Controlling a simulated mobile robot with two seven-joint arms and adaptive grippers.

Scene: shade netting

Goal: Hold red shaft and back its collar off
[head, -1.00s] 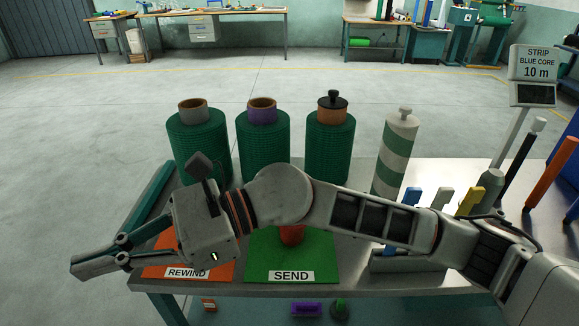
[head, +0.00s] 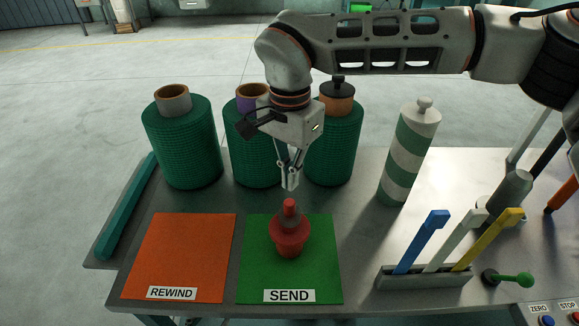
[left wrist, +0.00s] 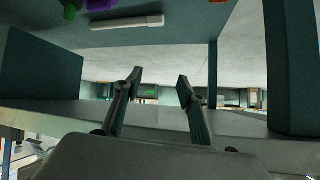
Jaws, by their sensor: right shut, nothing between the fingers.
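A red upright piece (head: 289,250) stands on the green SEND mat (head: 325,285). A short red stem (head: 289,206) rises from its greyish tapered middle, above a wide red flange. It looks like the red shaft with its collar, but I cannot tell the parts apart surely. My right gripper (head: 290,185) points down just above and behind the stem, shut and empty, apart from it as far as I can see. My left gripper is outside the head view. In the left wrist view its two fingers (left wrist: 159,84) are spread with nothing between them.
Three green netting rolls (head: 182,145) and a green-white striped cylinder (head: 408,155) stand behind. The orange REWIND mat (head: 185,245) is bare. A rack (head: 425,278) with blue, white and yellow tools is at right, beside a green knob (head: 515,280). A tabletop underside fills the upper left wrist view.

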